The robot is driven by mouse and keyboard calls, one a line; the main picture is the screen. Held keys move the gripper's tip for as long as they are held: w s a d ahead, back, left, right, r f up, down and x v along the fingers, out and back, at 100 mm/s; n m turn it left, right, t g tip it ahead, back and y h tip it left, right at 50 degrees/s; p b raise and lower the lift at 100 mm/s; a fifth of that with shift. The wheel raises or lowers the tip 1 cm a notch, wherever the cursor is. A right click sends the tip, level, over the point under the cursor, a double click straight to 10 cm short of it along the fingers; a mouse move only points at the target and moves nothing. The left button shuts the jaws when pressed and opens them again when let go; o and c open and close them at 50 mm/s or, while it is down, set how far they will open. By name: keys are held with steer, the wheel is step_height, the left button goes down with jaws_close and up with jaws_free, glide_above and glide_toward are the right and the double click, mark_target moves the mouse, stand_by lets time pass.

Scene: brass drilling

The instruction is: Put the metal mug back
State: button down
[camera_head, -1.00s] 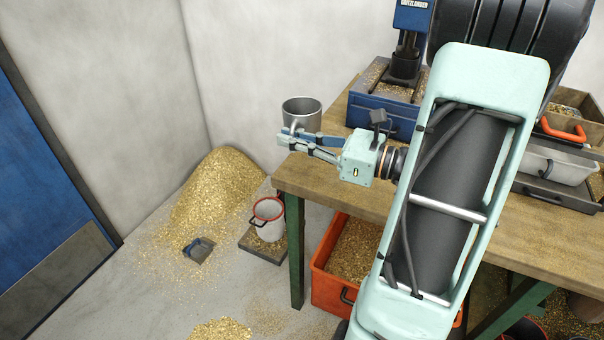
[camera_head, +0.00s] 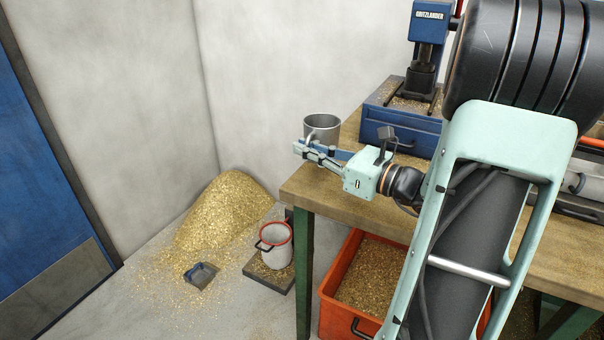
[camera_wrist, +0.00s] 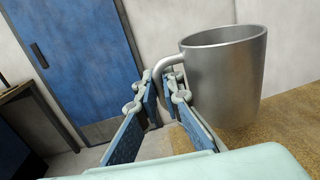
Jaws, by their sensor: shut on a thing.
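The grey metal mug (camera_head: 321,127) is upright at the back left end of the wooden workbench (camera_head: 330,198). In the wrist view the mug (camera_wrist: 224,78) is large, to the right of the fingers, with its handle (camera_wrist: 163,82) between them. My gripper (camera_head: 307,151) is shut on that handle; the fingers also show in the wrist view (camera_wrist: 161,88). The mug's body is outside the fingers. Its base is partly hidden by the gripper in the head view, and I cannot tell whether it touches the bench top.
A blue drill press (camera_head: 401,128) stands on the bench right of the mug. Below are an orange bin (camera_head: 333,288) of shavings and a white bucket (camera_head: 277,246). A brass shavings heap (camera_head: 222,212) lies by the wall. A blue door (camera_head: 35,190) is at left.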

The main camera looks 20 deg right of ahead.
steer(key=w+f, duration=0.2)
steer(key=f, duration=0.1)
steer(key=shift+w+b, duration=0.2)
steer(key=shift+b, duration=0.15)
steer(key=f, duration=0.2)
steer(key=f+b, duration=0.1)
steer(key=shift+w+f, duration=0.25)
steer(key=c, duration=2.5)
jaws_free()
steer(key=shift+f, duration=0.15)
steer(key=shift+c, duration=0.2)
steer(key=o, duration=0.5)
steer(key=shift+c, duration=0.2)
